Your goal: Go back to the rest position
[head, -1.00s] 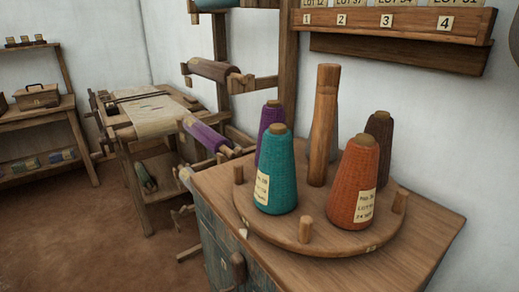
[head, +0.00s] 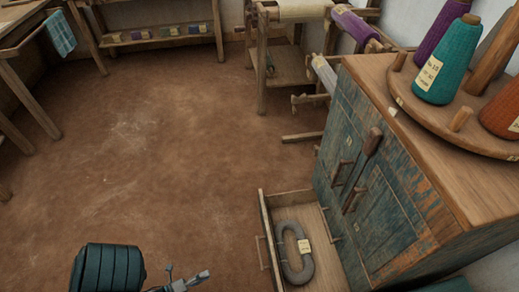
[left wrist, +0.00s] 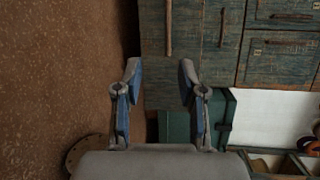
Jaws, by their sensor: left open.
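My left gripper (head: 188,281) shows at the bottom edge of the head view, low over the brown floor and left of the open drawer. Part of it is cut off by the frame. In the left wrist view its two fingers (left wrist: 160,80) stand apart with nothing between them. The blue-green cabinet front (left wrist: 205,45) lies beyond the fingertips. My right gripper is in neither current view.
A drawer (head: 265,220) stands pulled out of the cabinet (head: 375,170), with a grey looped item (head: 283,255) inside. Cones, including a teal one (head: 448,60), stand on the round board on top. Shelving (head: 165,42) stands at the back. The middle floor is clear.

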